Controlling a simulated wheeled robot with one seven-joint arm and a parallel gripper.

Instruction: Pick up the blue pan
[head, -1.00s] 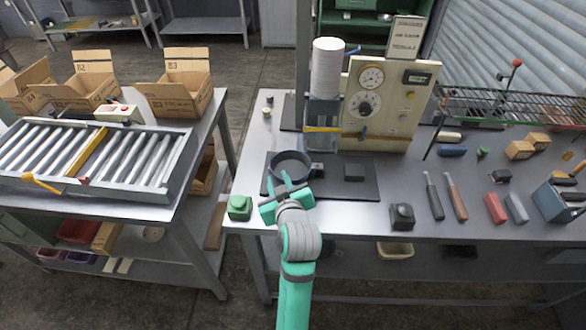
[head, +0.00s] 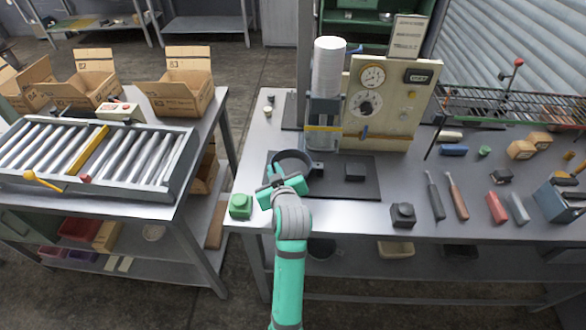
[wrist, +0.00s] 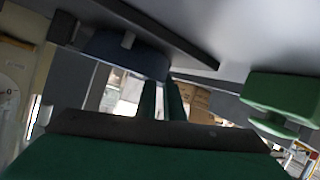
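The blue pan (head: 292,155) is a dark blue, open round vessel at the near left part of the dark mat on the right-hand workbench. A small dark block sits at its right side. My gripper (head: 274,174) is at the pan's near-left edge. In the wrist view, the pan (wrist: 118,50) fills the upper left, with a pale tab on its side. My two green fingers (wrist: 161,95) are close together, with a narrow gap, and their tips meet the pan's edge. The exact contact is partly hidden. I cannot tell whether the pan is clear of the mat.
A green button box (head: 240,205) stands close left of my gripper, also in the wrist view (wrist: 283,97). A small black block (head: 355,171) lies on the mat (head: 366,190). Behind stands a press with a white cylinder (head: 328,68). A roller conveyor (head: 92,158) is on the left table.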

